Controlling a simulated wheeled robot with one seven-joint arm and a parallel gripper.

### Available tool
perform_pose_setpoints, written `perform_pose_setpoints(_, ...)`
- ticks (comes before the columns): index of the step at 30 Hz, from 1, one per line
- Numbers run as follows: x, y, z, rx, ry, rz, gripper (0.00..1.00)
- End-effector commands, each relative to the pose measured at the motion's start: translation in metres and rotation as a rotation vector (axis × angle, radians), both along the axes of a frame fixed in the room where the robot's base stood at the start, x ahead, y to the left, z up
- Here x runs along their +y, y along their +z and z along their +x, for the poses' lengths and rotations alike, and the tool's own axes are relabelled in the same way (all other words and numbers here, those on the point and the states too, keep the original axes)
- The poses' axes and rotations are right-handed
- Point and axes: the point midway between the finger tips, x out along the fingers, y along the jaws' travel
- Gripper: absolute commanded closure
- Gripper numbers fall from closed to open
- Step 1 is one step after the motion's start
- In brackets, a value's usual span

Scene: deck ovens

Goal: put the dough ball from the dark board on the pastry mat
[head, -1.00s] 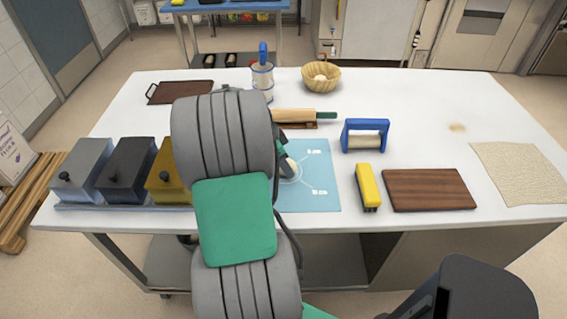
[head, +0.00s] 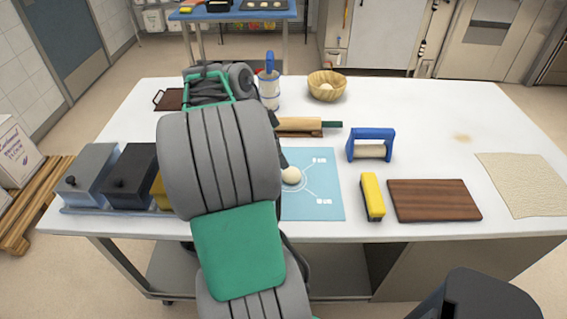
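The pale dough ball (head: 291,175) rests on the blue pastry mat (head: 318,205), near the printed circle. The left part of the mat is hidden behind my arm. The dark board (head: 168,100) lies at the back left of the table, largely covered by my arm; the part that shows is bare. My arm rises through the middle left and its far links lean over the back left. Nothing of mine that I can see touches the dough ball.
A rolling pin (head: 300,125) lies behind the mat. A blue-handled tool (head: 371,145), a yellow brush (head: 372,197) and a brown board (head: 434,200) stand right of it. Lidded bins (head: 90,175) are at the left. A basket (head: 327,85) and canister (head: 268,88) are behind.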

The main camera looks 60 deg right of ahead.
Motion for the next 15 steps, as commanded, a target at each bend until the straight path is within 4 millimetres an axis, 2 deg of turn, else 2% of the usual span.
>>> perform_pose_setpoints(3, 0.004, 0.013, 0.004, 0.000, 0.000, 0.000, 0.27)
perform_pose_setpoints(7, 0.008, 0.017, 0.007, -0.001, 0.018, 0.002, 0.27)
perform_pose_setpoints(9, 0.023, 0.019, 0.023, -0.002, 0.131, 0.014, 0.27)
perform_pose_setpoints(11, 0.052, 0.023, 0.049, -0.001, 0.334, 0.034, 0.27)
perform_pose_setpoints(12, 0.081, 0.024, 0.070, 0.002, 0.522, 0.050, 0.27)
perform_pose_setpoints(14, 0.138, 0.025, 0.099, 0.010, 0.854, 0.076, 0.27)
perform_pose_setpoints(15, 0.180, 0.023, 0.113, 0.016, 1.091, 0.089, 0.27)
